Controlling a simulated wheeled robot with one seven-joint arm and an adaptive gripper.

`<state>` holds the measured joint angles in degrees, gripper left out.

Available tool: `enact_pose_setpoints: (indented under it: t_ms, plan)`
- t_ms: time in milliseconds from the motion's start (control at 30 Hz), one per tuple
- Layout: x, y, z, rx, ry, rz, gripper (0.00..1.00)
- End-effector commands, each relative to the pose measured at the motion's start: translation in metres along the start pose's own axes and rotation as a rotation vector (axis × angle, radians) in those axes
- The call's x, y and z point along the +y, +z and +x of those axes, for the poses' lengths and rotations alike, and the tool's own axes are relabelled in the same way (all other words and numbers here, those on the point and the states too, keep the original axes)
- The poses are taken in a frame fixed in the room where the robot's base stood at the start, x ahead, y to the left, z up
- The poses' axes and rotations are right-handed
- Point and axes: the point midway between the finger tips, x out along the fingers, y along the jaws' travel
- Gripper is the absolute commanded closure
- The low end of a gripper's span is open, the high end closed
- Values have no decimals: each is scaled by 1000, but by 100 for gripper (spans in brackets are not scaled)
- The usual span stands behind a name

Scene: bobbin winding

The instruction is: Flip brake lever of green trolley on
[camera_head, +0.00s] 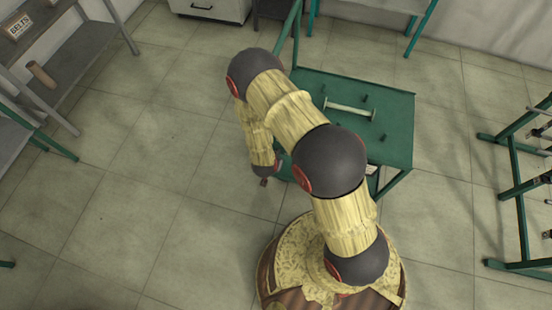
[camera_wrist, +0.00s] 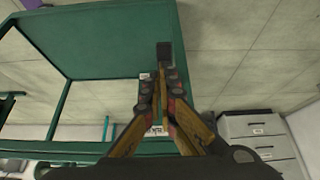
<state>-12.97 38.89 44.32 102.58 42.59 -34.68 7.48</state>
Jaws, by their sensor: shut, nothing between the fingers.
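The green trolley (camera_head: 388,108) stands behind my arm, which covers part of its left side and near edge. Its green frame (camera_wrist: 50,101) fills much of the left of the wrist view. My gripper (camera_head: 264,182) hangs low beside the trolley's near left corner in the head view. In the wrist view my gripper (camera_wrist: 163,84) has its fingers together, with nothing held. A small dark block (camera_wrist: 164,53) shows just beyond the fingertips; I cannot tell whether it is the brake lever or touches them. No brake lever is clear in the head view.
A pale bobbin-like rod (camera_head: 349,108) and several short pegs are on the trolley top. A green rack (camera_head: 522,215) stands at the right, grey shelves (camera_head: 75,55) at the left. A drawer cabinet (camera_wrist: 258,135) shows in the wrist view. The floor left of my arm is clear.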

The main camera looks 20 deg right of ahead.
Motion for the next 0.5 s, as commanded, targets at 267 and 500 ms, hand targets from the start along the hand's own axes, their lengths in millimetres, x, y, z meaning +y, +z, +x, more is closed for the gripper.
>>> enact_pose_setpoints:
  t_ms: [267,500]
  plan:
    - [-1,7,7,0,-1,2,100]
    - [-1,10,9,-1,-1,2,100]
